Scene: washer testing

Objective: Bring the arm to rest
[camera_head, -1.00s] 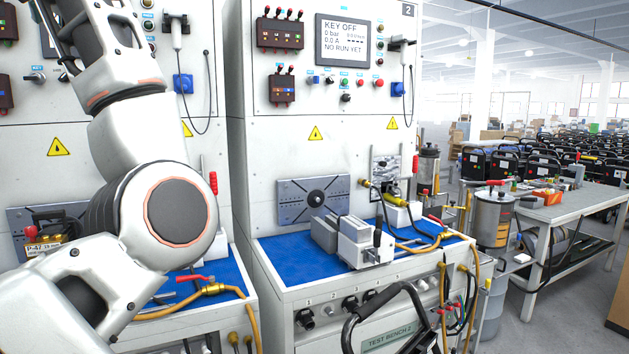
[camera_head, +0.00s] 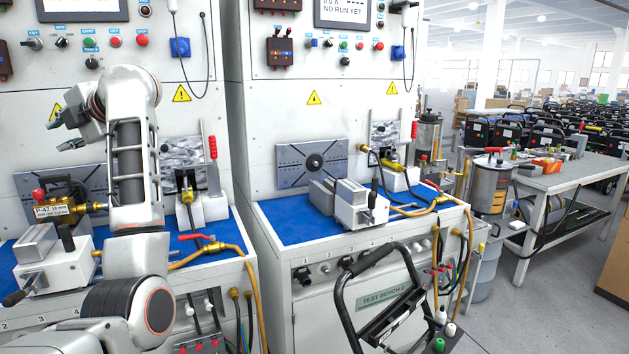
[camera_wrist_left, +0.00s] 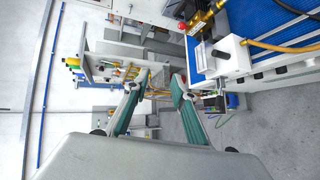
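My left arm (camera_head: 135,170) rises from the bottom left of the head view and bends at its top, in front of the left test bench. My left gripper (camera_head: 62,117) points left there, partly hidden by its own wrist. In the left wrist view its two green-padded fingers (camera_wrist_left: 159,84) stand apart with nothing between them, so it is open and empty. It looks clear of the bench fittings. My right gripper is in neither view.
A pump with a P-47 tag (camera_head: 62,210) and a white vise (camera_head: 48,262) are on the left bench beside my arm. Test bench 2 (camera_head: 290,212) carries another vise (camera_head: 360,205). A black handle frame (camera_head: 375,290) stands in front. Floor (camera_head: 525,315) at right is open.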

